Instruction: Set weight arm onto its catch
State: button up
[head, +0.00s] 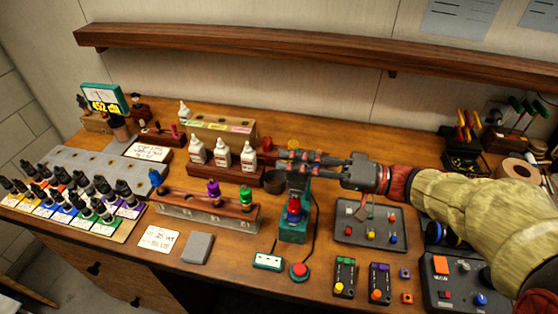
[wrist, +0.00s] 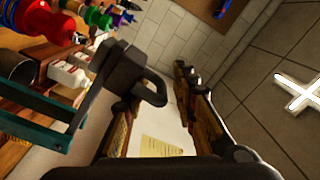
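A teal stand (head: 293,228) with a red knob stands upright near the middle of the bench. A dark cup (head: 275,182) sits at its upper left; a dark cup (wrist: 15,65) and a teal bar (wrist: 40,115) also show in the wrist view. My gripper (head: 281,161) reaches in from the right over the top of the stand. The catch cannot be made out, and my gripper partly hides the stand's top.
White bottles (head: 222,155) stand in a wooden rack behind and left of the stand. A rack with purple and green bottles (head: 213,190) is left. A grey tray (head: 370,225) lies right, and a red button (head: 299,271) with a cable lies in front.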

jog(key=s+d, duration=0.2)
jog(key=d, duration=0.7)
jog(key=shift+f, duration=0.15)
jog(key=shift+d, duration=0.1)
